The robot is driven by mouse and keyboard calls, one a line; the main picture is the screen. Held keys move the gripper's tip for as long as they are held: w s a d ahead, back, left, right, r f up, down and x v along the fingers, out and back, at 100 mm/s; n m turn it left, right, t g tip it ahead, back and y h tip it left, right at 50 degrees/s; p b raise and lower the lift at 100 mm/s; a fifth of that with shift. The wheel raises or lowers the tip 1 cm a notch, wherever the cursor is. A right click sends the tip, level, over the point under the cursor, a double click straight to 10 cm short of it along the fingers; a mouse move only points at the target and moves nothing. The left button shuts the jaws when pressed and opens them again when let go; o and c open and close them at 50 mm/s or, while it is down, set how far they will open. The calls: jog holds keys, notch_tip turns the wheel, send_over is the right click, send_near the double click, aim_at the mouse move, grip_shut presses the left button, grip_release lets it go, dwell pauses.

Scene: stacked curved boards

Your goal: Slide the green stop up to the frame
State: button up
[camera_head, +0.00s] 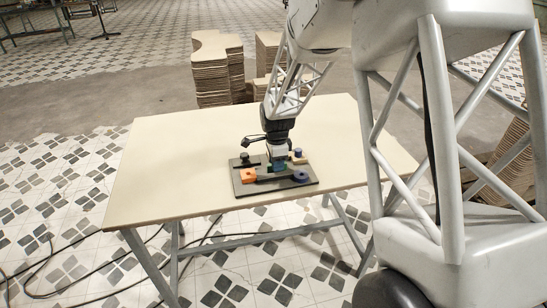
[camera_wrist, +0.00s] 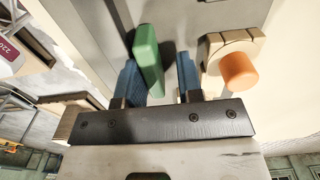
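The green stop (camera_wrist: 147,60) is an upright slab in the wrist view. It stands between the two blue fingers of my gripper (camera_wrist: 160,82), close to the left finger, with a gap to the right finger. The fingers are apart; I cannot tell whether the left one touches the stop. In the head view my gripper (camera_head: 278,158) points down over a dark base plate (camera_head: 246,188), and a little of the green stop (camera_head: 280,167) shows below it. I cannot tell which part is the frame.
An orange block (camera_head: 249,176) and a blue round piece (camera_head: 300,176) sit on the plate. A black knobbed piece (camera_head: 244,160) and a tan block (camera_head: 298,158) are behind. An orange cylinder (camera_wrist: 239,70) is right of my fingers. The table (camera_head: 160,160) is clear at left.

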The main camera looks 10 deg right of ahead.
dwell(0.3)
jog(key=shift+r, duration=3.5)
jog(key=shift+s, duration=0.1)
jog(key=shift+s+r, duration=0.4)
jog(key=shift+r, duration=0.1)
jog(key=s+r+n+t, duration=0.1)
jog(key=s+r+n, duration=0.4)
jog(key=s, duration=0.7)
jog(key=s+r+n, duration=0.4)
jog(key=s+n, duration=0.3)
jog(key=s, duration=0.6)
jog(key=s+a+r+n+t, duration=0.1)
jog(key=s+r+n, duration=0.4)
jog(key=s, duration=0.7)
jog(key=shift+s+r+n+t, duration=0.2)
jog(key=shift+r+n+t, duration=0.1)
jog(key=shift+n, duration=0.1)
